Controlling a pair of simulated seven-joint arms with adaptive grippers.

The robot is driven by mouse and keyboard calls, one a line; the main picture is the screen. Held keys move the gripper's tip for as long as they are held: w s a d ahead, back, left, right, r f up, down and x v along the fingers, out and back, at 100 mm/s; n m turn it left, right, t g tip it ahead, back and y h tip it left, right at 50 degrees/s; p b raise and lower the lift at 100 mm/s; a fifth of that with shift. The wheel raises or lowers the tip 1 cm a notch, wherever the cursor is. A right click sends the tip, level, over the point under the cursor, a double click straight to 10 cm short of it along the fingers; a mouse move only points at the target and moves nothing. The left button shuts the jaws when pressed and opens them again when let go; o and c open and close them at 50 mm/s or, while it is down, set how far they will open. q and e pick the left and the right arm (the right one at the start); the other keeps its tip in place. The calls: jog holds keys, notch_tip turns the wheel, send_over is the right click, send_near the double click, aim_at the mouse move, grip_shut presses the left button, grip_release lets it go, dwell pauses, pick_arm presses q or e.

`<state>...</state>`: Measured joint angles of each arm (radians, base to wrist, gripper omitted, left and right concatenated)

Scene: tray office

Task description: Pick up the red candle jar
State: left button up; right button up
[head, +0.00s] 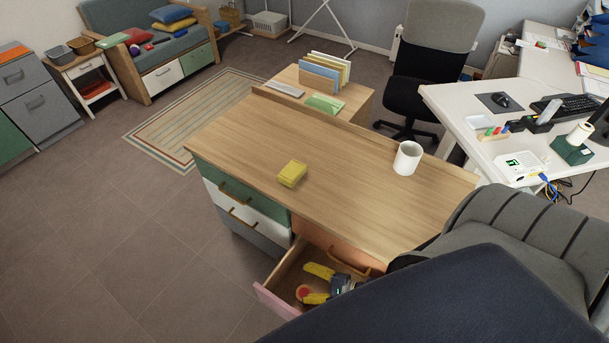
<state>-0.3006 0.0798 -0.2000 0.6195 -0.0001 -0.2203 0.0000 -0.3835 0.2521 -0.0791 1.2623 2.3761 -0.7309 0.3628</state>
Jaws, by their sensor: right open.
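The red candle jar (303,291) shows as a small round red shape inside the open drawer (277,303) at the bottom centre. My right gripper (307,282) reaches into this drawer from the right. Its two yellow fingers are apart, with their tips at the jar, one on the far side and one on the near side. I cannot tell whether a finger touches it. Part of the jar is hidden by the near finger. My left gripper is not in view.
The drawer's pink front and side walls surround my gripper closely. A white desk (455,110) stands at the right. Floor at the left is clear.

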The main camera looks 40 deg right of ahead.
aim_at(304, 291)
jog(key=s+f+m, duration=0.1)
jog(key=f+m, duration=0.1)
jog(key=s+f+m, duration=0.1)
jog(key=f+m, duration=0.1)
jog(key=s+f+m, duration=0.1)
jog(key=f+m, duration=0.1)
jog(key=m, duration=0.1)
jog(key=shift+s+d, duration=0.25)
jog(key=shift+d, duration=0.15)
jog(key=shift+s+a+f+m, duration=0.1)
jog(key=shift+s+f+m, duration=0.2)
jog(key=shift+m, duration=0.3)
jog(key=shift+x, duration=2.5)
jog(key=c, duration=1.5)
jog(key=shift+c, duration=0.4)
jog(key=shift+r, duration=0.15)
